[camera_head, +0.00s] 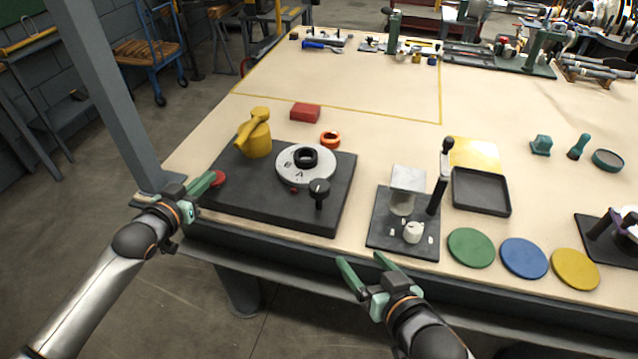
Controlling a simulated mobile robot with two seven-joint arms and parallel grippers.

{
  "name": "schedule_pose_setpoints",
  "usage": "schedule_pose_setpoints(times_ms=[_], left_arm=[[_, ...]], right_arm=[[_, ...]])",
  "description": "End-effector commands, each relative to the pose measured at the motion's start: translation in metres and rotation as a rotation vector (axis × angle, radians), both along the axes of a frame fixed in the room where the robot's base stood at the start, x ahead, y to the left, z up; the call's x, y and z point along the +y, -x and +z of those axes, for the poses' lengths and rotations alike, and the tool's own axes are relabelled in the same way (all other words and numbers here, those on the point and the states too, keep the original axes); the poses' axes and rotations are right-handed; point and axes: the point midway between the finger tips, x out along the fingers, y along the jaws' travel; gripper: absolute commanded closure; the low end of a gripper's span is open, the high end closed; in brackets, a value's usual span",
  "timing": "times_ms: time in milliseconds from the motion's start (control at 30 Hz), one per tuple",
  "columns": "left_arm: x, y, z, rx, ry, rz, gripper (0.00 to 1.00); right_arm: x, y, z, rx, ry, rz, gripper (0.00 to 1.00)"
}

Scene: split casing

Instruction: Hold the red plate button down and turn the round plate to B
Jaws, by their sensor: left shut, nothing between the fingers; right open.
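The round plate (318,174) is a white disc with a black ring (304,157) at its middle, set on a dark slab (255,198). The letters B and A show on its front left part, with A nearest a small red mark (294,189) on the slab. My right gripper (361,262) is open and empty, in front of the table edge.
A black knob on a post (319,188) stands at the plate's front right. A yellow handled part (257,138) stands behind left, near an orange ring (330,139) and red block (305,113). A dark stand (378,238) and coloured discs (470,247) lie to the right.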

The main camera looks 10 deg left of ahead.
Motion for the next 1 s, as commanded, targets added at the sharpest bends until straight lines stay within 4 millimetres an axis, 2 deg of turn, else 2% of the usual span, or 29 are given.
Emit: schedule_pose_setpoints(times_ms=[33,100,400,667,1000], left_arm=[[0.000,0.001,-0.003,0.007,0.000,0.000,1.00],[0.000,0.001,-0.003,0.007,0.000,0.000,1.00],[0.000,0.001,-0.003,0.007,0.000,0.001,1.00],[0.000,0.001,-0.003,0.007,0.000,0.001,1.00],[0.000,0.001,-0.003,0.007,0.000,0.001,1.00]], right_arm=[[0.006,-0.007,0.015,-0.026,0.002,0.027,0.18],[0.015,-0.013,0.030,-0.045,0.003,0.062,0.18],[0.035,-0.029,0.084,-0.106,0.060,0.178,0.18],[0.036,-0.036,0.105,-0.123,0.120,0.217,0.18],[0.035,-0.036,0.108,-0.123,0.133,0.222,0.18]])
